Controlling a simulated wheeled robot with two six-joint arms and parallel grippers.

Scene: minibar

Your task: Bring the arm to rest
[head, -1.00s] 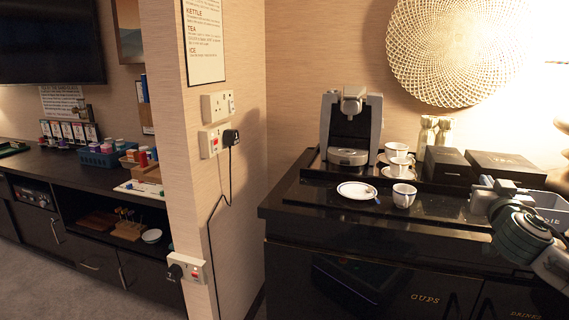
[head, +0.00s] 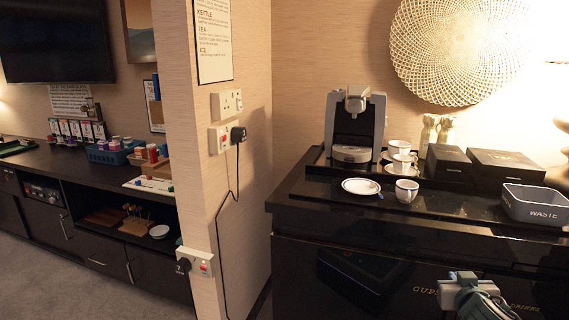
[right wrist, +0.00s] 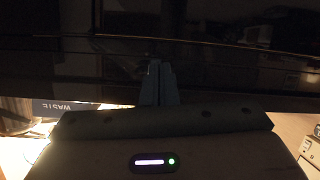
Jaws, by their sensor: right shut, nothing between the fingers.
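My right gripper (head: 462,278) shows at the lower right of the head view, in front of the black cabinet (head: 345,250) and below the counter edge. It is empty. In the right wrist view its two fingers (right wrist: 159,82) are together, with the dark cabinet front behind them. Part of the "CUPS" lettering is hidden behind the gripper. My left gripper is not in view.
On the counter are a coffee machine (head: 354,127), a white cup (head: 406,191), a saucer (head: 360,186), black boxes (head: 507,164) and a grey "WASTE" bin (head: 537,206) near the right front edge. A wall end with sockets (head: 226,103) stands left of the cabinet.

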